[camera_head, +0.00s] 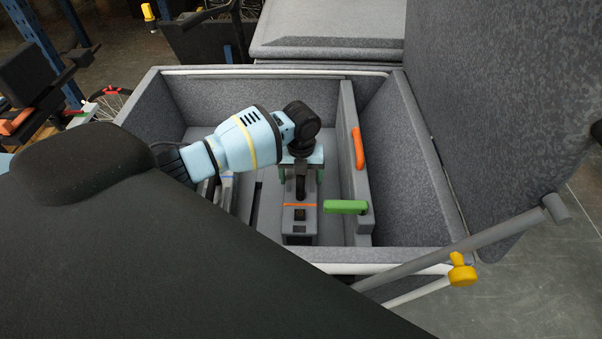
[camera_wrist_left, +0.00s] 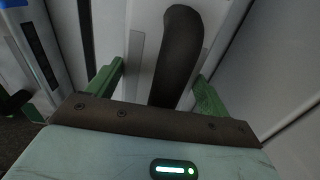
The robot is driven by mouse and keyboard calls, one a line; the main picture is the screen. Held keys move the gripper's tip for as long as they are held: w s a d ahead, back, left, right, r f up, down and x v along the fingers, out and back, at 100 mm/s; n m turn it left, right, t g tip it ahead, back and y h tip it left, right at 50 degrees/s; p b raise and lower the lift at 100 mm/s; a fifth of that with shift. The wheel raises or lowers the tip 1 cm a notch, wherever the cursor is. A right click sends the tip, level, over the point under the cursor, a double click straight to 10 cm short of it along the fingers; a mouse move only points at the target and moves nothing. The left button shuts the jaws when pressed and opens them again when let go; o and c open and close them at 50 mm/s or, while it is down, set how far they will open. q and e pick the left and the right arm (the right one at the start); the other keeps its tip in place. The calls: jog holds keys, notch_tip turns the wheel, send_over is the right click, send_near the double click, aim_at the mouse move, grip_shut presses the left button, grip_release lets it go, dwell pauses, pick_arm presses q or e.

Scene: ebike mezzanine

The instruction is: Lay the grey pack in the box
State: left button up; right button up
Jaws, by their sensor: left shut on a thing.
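The grey pack (camera_head: 300,227), with a dark handle and a thin orange band, is inside the outline of the open grey box (camera_head: 133,110). I cannot tell whether it touches the floor. My left gripper (camera_head: 301,176) points down over the pack, its green fingers on either side of the handle. The left wrist view shows the dark handle (camera_wrist_left: 181,55) between the fingers of my left gripper (camera_wrist_left: 160,75), which is shut on the pack. The gripper and wrist hide part of the pack's top. My right gripper is not in view.
A dark part with a blue line (camera_head: 228,178) lies to the left. The raised lid (camera_head: 500,90) and its strut (camera_head: 450,248) flank the right side.

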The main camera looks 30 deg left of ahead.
pick_arm(q)
jog(key=shift+w+f, duration=0.2)
jog(key=shift+f, duration=1.35)
jog(key=o, duration=2)
jog(key=shift+s+f, duration=0.3)
jog(key=shift+r, duration=0.1)
notch_tip(320, 180, up, 12)
jog(key=shift+f+p, duration=0.1)
jog(key=shift+p, duration=0.2)
